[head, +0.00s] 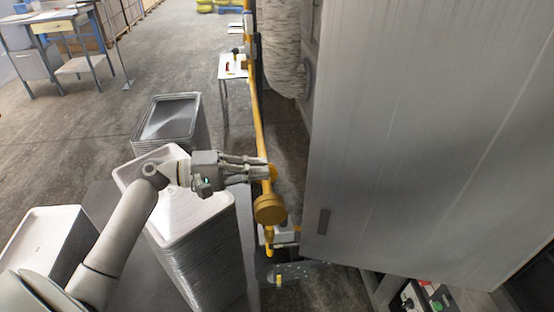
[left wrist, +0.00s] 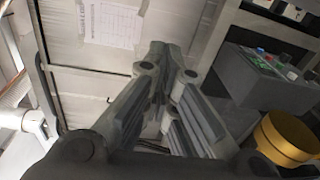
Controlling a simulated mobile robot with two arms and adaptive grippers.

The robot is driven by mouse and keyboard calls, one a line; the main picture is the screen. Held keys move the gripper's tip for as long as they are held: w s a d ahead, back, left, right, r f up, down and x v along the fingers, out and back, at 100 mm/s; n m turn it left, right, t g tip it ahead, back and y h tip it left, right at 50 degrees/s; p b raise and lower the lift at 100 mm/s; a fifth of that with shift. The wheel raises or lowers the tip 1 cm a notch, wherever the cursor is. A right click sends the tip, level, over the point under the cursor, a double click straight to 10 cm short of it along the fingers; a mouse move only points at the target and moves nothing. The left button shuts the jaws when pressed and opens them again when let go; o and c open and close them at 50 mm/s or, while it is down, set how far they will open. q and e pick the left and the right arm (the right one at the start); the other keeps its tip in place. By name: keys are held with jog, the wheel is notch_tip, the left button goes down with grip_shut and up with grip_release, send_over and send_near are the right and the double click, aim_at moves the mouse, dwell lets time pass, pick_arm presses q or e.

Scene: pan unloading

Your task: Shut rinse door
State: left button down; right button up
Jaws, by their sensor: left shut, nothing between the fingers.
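A large grey metal panel, which looks like the rinse door (head: 420,130), fills the right of the head view. A small dark handle or plate (head: 323,221) sits near its lower left corner. How far it stands open cannot be told. My left gripper (head: 268,171) is shut and empty, left of the panel and apart from it, in front of a yellow pipe in the picture. The left wrist view shows its closed fingers (left wrist: 168,64) before a pale panel (left wrist: 105,75) with a paper sheet (left wrist: 112,22) and a dark bar handle (left wrist: 42,85). My right gripper is not in view.
A yellow pipe (head: 256,110) with a round yellow fitting (head: 270,208) runs beside the panel. Stacked trays (head: 205,250) stand below my left arm. A grey control box (left wrist: 265,80) and yellow cylinder (left wrist: 287,138) show in the wrist view.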

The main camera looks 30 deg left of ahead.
pick_arm(q)
jog(key=d+r+m+h+p, duration=0.1)
jog(key=d+r+p, duration=0.3)
jog(key=d, duration=0.5)
jog(key=shift+s+d+g+p, duration=0.15)
jog(key=shift+d+g+p, duration=0.15)
jog(key=shift+d+p, duration=0.15)
jog(key=shift+f, duration=0.1)
jog(key=shift+s, duration=0.1)
